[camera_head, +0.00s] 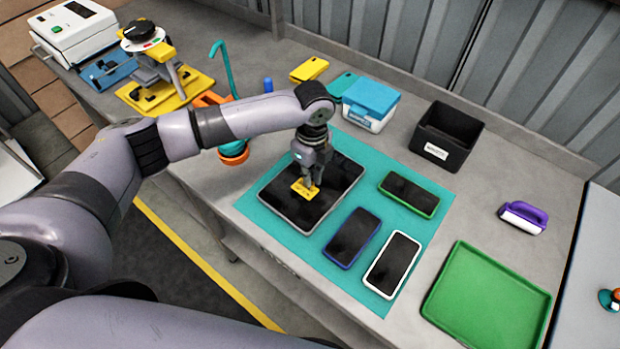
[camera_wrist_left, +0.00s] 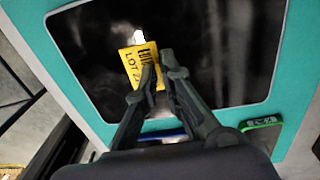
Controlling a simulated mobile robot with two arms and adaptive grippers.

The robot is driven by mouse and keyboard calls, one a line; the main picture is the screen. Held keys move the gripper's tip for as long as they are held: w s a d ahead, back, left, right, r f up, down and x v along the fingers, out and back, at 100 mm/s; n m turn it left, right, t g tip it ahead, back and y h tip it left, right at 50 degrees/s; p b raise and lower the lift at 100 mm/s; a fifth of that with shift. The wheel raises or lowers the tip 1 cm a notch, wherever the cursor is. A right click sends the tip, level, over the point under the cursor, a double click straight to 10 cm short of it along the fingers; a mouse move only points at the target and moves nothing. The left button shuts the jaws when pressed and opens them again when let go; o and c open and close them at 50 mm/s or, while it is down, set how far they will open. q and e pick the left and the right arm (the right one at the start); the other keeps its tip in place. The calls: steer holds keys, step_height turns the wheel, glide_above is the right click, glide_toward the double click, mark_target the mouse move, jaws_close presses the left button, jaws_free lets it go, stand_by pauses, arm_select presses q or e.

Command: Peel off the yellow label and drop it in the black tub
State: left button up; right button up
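The yellow label (camera_head: 304,189) with dark print is at the tips of my left gripper (camera_head: 312,183), over the dark screen of a large tablet (camera_head: 329,203). In the left wrist view the label (camera_wrist_left: 130,63) shows "LOT" print, and the fingers of my left gripper (camera_wrist_left: 166,66) partly cover its right side. The fingertips are close together; whether they pinch the label, and whether it is stuck down, I cannot tell. The black tub (camera_head: 468,130), with a white tag on its front, stands at the back right, apart from the gripper. My right gripper is not in view.
The tablet lies on a teal mat (camera_head: 435,222) with several phones (camera_head: 354,238). A blue-lidded box (camera_head: 371,98) stands between the mat's back edge and the wall. A green tray (camera_head: 488,300) and a purple-handled tool (camera_head: 523,217) are at the right.

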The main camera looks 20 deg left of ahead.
arm_select(q)
jaws_close()
stand_by(0.3)
steer(key=shift+r, duration=0.15)
step_height(320, 180, up, 8)
steer(key=p, duration=0.8)
steer(key=shift+w, duration=0.15)
stand_by(0.8)
stand_by(1.4)
